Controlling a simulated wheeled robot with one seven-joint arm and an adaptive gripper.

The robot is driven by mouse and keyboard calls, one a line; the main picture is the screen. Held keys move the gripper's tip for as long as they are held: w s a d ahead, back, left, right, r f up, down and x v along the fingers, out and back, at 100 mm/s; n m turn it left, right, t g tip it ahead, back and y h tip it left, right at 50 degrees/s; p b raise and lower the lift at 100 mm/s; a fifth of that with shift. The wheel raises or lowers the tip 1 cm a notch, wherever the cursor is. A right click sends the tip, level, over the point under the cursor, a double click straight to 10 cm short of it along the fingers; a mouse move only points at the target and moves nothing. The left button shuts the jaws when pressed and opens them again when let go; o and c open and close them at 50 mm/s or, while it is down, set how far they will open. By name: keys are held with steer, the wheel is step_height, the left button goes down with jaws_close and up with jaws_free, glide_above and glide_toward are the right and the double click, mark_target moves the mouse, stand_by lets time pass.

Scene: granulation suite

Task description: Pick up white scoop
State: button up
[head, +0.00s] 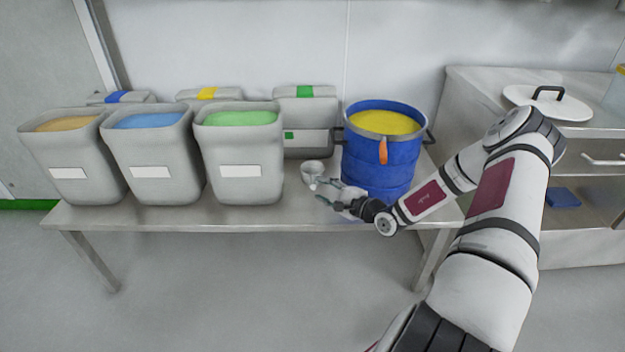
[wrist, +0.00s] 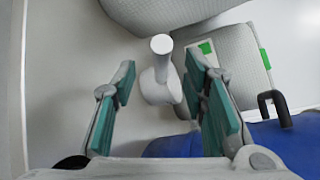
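The white scoop (head: 313,170) stands on the steel table, left of the blue drum and in front of the closed grey bin. In the wrist view the scoop (wrist: 160,88) shows its handle rising from its cup. My gripper (head: 325,189) is at the scoop's near right side, low over the table. In the wrist view my gripper (wrist: 160,72) is open, with one green-padded finger on each side of the scoop. Gaps show between the pads and the scoop, and nothing is held.
The blue drum (head: 380,165) of yellow powder stands close to the right of my gripper. Grey bins with green (head: 240,160), blue (head: 155,165) and orange (head: 70,160) contents stand left. The steel table's (head: 225,221) front edge is near. A white lid (head: 548,104) lies on the right counter.

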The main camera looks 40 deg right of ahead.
mark_target(313, 179)
steer(key=shift+d+b+x, duration=0.15)
steer(key=shift+b+x, duration=0.5)
steer(key=shift+x, duration=0.7)
steer(key=shift+d+b+x, duration=0.1)
steer(key=shift+b+x, duration=0.55)
steer(key=shift+x, duration=0.7)
jaws_close()
